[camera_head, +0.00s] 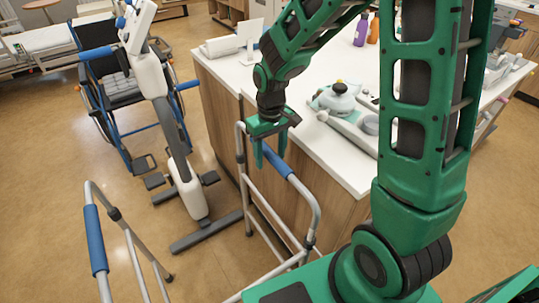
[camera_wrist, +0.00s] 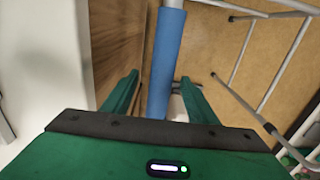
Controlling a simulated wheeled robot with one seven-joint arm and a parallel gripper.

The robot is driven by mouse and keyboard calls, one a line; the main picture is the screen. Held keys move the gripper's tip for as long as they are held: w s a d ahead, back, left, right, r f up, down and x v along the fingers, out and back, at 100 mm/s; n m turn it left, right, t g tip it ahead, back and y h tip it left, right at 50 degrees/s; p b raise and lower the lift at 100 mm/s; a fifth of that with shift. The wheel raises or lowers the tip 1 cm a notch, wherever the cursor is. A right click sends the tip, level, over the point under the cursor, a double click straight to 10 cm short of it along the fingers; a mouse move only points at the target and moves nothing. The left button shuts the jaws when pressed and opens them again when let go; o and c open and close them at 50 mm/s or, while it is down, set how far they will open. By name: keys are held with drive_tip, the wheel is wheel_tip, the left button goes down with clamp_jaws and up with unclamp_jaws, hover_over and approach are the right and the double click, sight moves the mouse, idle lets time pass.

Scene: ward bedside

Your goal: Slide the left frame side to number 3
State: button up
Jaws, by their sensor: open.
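A grey metal walking frame stands on the floor in the head view. Its picture-left side has a blue grip (camera_head: 95,240). Its picture-right side, beside the counter, has another blue grip (camera_head: 277,162). My gripper (camera_head: 270,150) is open, pointing down at this picture-right grip. In the wrist view the blue grip (camera_wrist: 165,65) runs between the two open fingers of my gripper (camera_wrist: 159,78), with a gap visible on the left. I cannot tell whether either finger touches it. No number marking is readable in either view.
A wooden counter with a white top (camera_head: 228,72) stands close against the picture-right frame side. A pedal exerciser (camera_head: 165,110) and a blue wheelchair (camera_head: 112,85) stand behind the frame. A teal item (camera_head: 335,100) lies on a tray on the counter. Floor is open at far left.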

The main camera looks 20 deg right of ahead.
drive_tip(key=shift+r, duration=3.3)
